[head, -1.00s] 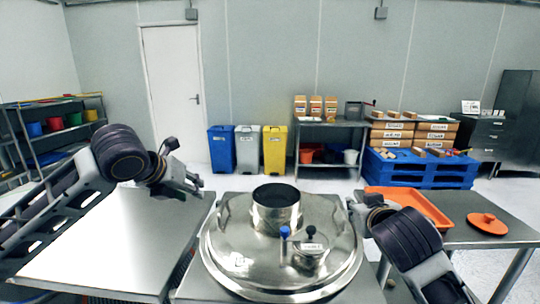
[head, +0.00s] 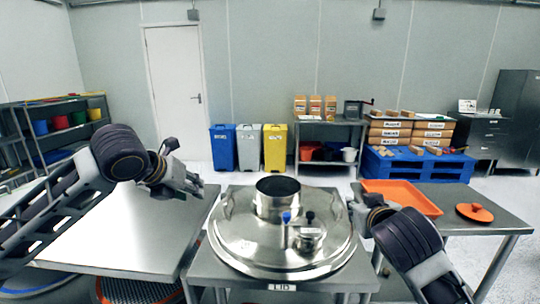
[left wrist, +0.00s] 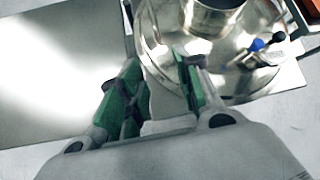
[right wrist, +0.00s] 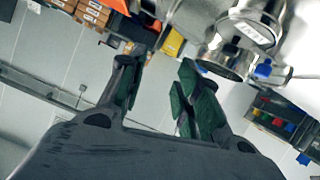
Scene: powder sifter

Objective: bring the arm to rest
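My left gripper (head: 196,184) hangs above the right end of the left steel table, left of the steel sifter lid. In the left wrist view its green-padded fingers (left wrist: 156,80) are apart with nothing between them. My right gripper (head: 358,198) is at the right of the sifter, mostly hidden behind its own wrist in the head view. In the right wrist view its fingers (right wrist: 158,85) are apart and empty. The round steel sifter lid (head: 330,240), with its upright collar (head: 277,200), blue knob and black knob, sits on the middle table.
The left steel table (head: 110,235) is bare. The right table (head: 460,205) holds an orange tray (head: 425,203) and an orange lid (head: 474,212). Blue, grey and yellow bins (head: 275,148) stand at the back wall. A blue pallet (head: 420,166) carries boxes.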

